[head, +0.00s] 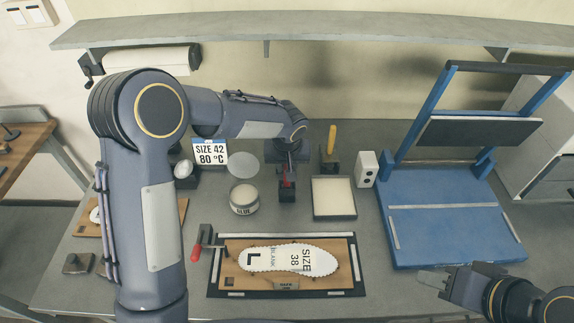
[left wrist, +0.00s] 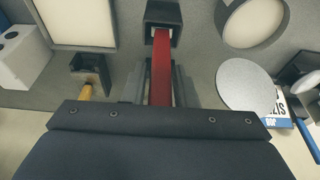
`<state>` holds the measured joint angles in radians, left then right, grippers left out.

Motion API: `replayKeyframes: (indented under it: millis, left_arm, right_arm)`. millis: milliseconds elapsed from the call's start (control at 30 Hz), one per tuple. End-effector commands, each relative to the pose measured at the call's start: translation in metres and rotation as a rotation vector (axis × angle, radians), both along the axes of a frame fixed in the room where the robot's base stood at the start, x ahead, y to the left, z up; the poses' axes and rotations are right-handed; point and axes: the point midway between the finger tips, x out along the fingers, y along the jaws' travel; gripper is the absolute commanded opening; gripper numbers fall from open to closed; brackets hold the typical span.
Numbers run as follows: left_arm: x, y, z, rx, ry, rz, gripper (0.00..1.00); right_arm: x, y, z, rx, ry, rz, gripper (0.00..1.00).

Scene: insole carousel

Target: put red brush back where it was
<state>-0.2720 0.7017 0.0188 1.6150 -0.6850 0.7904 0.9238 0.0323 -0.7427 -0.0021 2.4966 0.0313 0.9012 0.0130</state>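The red brush stands in a small black holder (head: 287,192) near the middle of the table. In the head view its red handle (head: 287,177) shows just below my left gripper (head: 287,164). In the left wrist view the red brush (left wrist: 162,70) runs between the two fingers of my left gripper (left wrist: 160,85), its far end at the holder (left wrist: 176,14). The fingers lie close on both sides of the handle; I cannot tell whether they touch it. My right gripper (head: 432,279) is at the lower right, over the front of the table, away from the brush, with its finger gap unclear.
A yellow-handled brush (head: 332,139) in its holder and a pale tray (head: 333,197) are right of the red brush. The glue jar (head: 244,200), round lid (head: 242,165) and size sign (head: 211,152) are left. An insole board (head: 230,274) lies in front; a blue press (head: 440,225) stands right.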

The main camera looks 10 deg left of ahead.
Motion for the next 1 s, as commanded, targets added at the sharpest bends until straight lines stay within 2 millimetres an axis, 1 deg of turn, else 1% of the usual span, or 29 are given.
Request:
replayKeyframes:
  millis: [33,100,367,467,567,767,1000]
  left_arm:
    - [0.000,0.000,0.001,0.000,0.000,0.000,0.32]
    - [0.000,0.000,0.000,0.000,0.000,0.000,0.40]
    - [0.000,0.000,0.001,0.000,0.000,0.000,0.40]
    - [0.000,0.000,0.007,0.000,0.000,-0.001,0.40]
    - [-0.004,-0.001,0.022,0.000,-0.001,-0.001,0.40]
    - [-0.015,-0.003,0.065,-0.001,-0.003,-0.001,0.40]
    - [-0.026,-0.006,0.103,-0.001,-0.003,-0.001,0.40]
  right_arm:
    - [0.000,0.000,0.001,0.000,0.000,0.000,0.36]
    - [0.000,0.000,0.001,0.000,0.000,0.000,0.36]
    - [0.000,0.000,0.001,0.000,0.000,0.000,0.36]
    - [0.000,0.000,0.008,0.000,0.000,0.000,0.36]
    - [0.000,0.000,0.014,0.000,0.000,0.000,0.36]
    - [0.000,0.000,0.034,0.000,0.000,0.000,0.36]
    - [0.000,0.000,0.030,0.000,0.000,0.000,0.36]
